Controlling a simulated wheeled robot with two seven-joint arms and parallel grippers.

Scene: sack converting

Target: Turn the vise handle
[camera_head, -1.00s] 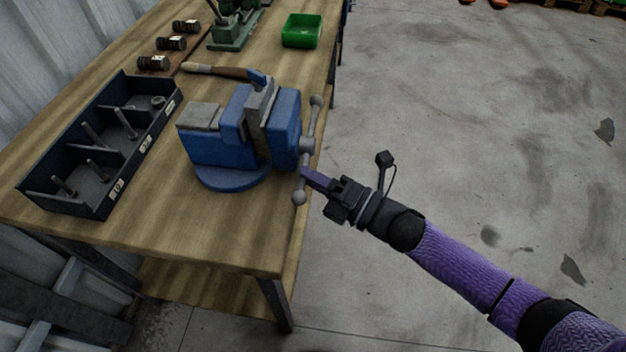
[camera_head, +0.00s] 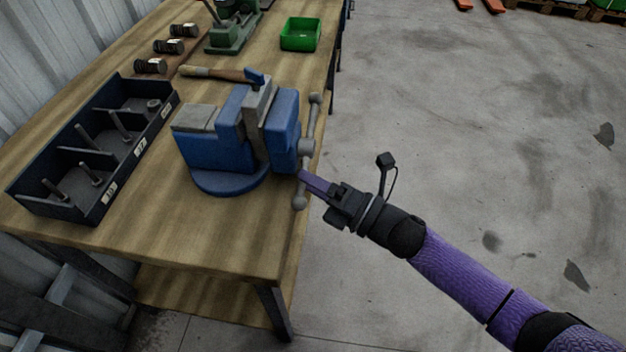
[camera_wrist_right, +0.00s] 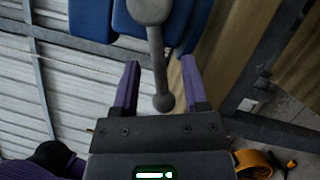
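The blue vise (camera_head: 200,152) stands on a round base on the wooden bench. Its grey handle bar (camera_head: 310,128) hangs nearly upright on the bench's right side, with a ball at each end. My right gripper (camera_head: 303,177) reaches the lower half of the bar from the right. In the right wrist view the purple fingers of this gripper (camera_wrist_right: 160,66) are apart. The handle (camera_wrist_right: 158,62) runs between them with a gap on both sides, its end ball near the palm. My left gripper is not in view.
A dark divided tray (camera_head: 60,212) with upright pegs is left of the vise on the bench (camera_head: 190,245). A hammer (camera_head: 222,74) lies behind the vise. A green bin (camera_head: 300,34) and a green press (camera_head: 232,38) stand farther back. Open concrete floor lies right.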

